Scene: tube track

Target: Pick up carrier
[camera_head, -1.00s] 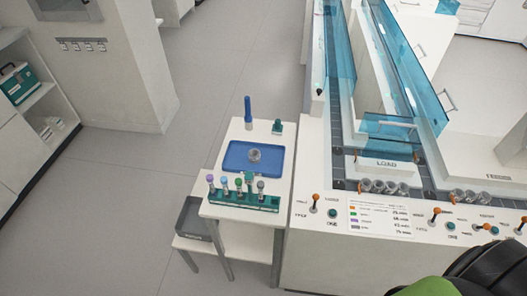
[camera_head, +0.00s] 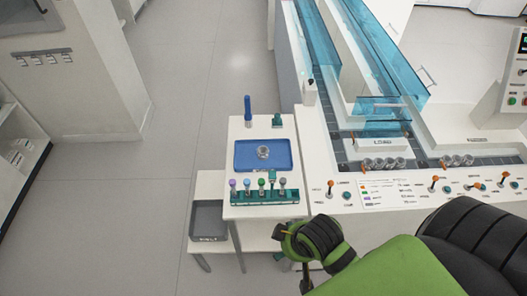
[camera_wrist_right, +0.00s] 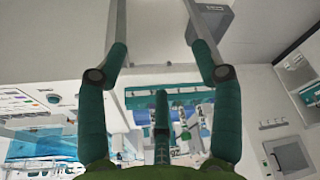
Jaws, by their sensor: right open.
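A small round grey carrier (camera_head: 263,151) sits in the blue tray (camera_head: 241,167) on the white side table. Similar round carriers (camera_head: 384,164) stand in a row on the track by the LOAD sign, with more (camera_head: 457,160) to their right. My right gripper (camera_head: 299,262) is low in front of the side table's right edge, below and apart from the tray and carriers. In the right wrist view, its two teal fingers (camera_wrist_right: 160,55) are spread with nothing between the tips. The carrier cannot be made out in that view. My left gripper is not in view.
A teal rack (camera_head: 265,197) with several capped tubes stands at the table's front edge. A blue upright tube (camera_head: 248,111) and a small teal item (camera_head: 277,121) stand behind the tray. A grey bin (camera_head: 208,221) sits on the lower stand. Floor at left is clear.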

